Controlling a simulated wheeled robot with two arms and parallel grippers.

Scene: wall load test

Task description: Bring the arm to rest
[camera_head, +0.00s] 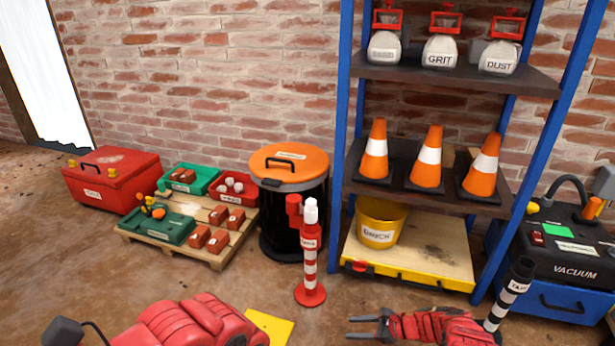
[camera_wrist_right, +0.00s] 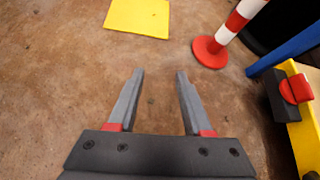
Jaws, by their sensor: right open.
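My right gripper (camera_head: 366,327) is at the bottom of the head view, over bare floor in front of the shelf. In the right wrist view its two grey fingers (camera_wrist_right: 159,100) are apart with nothing between them. My right arm (camera_head: 440,327) is red and comes in from the lower right. My left arm (camera_head: 185,325) shows as a red part at the lower left; its gripper fingers are not visible.
A blue shelf (camera_head: 341,150) holds cones and jars. A red-white post (camera_head: 309,260) stands left of my right gripper. A yellow floor patch (camera_head: 272,327) lies beyond my left arm. A vacuum (camera_head: 570,262) is at right. A pallet (camera_head: 222,257) carries trays and bricks.

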